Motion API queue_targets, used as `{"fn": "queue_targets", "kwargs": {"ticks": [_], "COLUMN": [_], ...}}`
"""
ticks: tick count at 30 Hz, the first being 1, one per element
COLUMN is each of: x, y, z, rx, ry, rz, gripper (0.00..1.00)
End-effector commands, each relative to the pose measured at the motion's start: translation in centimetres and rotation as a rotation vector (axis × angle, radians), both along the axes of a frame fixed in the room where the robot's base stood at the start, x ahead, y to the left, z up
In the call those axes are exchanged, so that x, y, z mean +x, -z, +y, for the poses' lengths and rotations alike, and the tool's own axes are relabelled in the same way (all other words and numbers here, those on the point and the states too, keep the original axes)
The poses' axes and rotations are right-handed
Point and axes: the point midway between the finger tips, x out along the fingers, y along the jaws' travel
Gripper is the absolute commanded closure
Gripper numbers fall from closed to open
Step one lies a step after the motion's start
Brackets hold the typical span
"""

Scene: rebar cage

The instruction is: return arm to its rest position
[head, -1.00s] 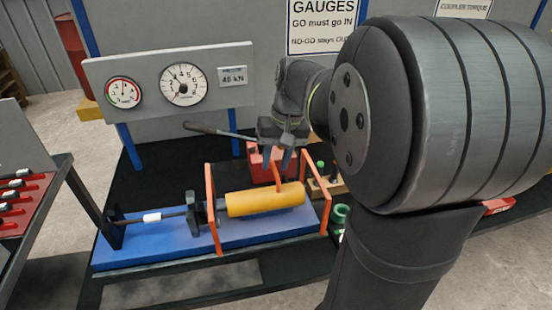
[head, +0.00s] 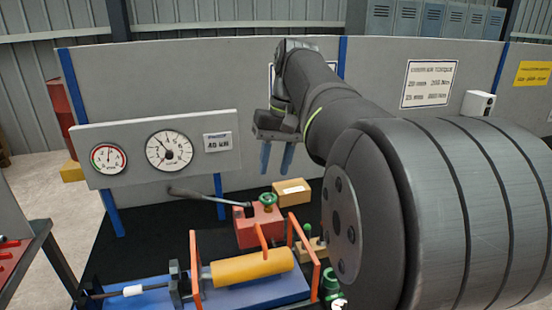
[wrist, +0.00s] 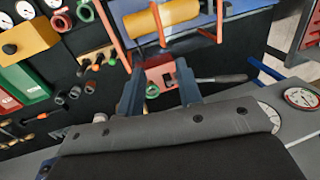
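My gripper (head: 277,158) is raised above the bench in the head view, in front of the grey partition, with its two blue fingers pointing down. In the wrist view my gripper (wrist: 160,95) shows its fingers apart with nothing between them; the red pump lies beyond the gap. My arm runs from the right foreground up to the gripper and hides part of the bench's right side.
Below are the red hand pump (head: 258,230) with its lever, the yellow cylinder (head: 252,267) in an orange frame on a blue base, and a cardboard box (head: 291,191). A gauge panel (head: 205,165) stands left. The space around the gripper looks clear.

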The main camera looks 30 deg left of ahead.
Motion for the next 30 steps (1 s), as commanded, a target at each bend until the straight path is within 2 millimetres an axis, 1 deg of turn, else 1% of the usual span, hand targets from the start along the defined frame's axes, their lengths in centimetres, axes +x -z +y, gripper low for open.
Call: {"fn": "queue_targets", "kwargs": {"ticks": [1, 5, 20, 23, 25, 30], "x": [0.1, 0.1, 0.1, 0.0, -0.1, -0.5], "y": [-0.4, -0.8, -0.7, -0.3, 0.4, 3.2], "z": [-0.1, -0.1, -0.1, -0.1, 0.0, 0.4], "rx": [0.001, 0.0, 0.0, -0.001, -0.001, -0.002], "ry": [0.0, 0.0, 0.0, 0.0, 0.0, -0.001], "rz": [-0.001, 0.0, 0.0, 0.001, 0.001, 0.003], "gripper": [0.67, 0.67, 0.67, 0.67, 0.67, 0.67]}}
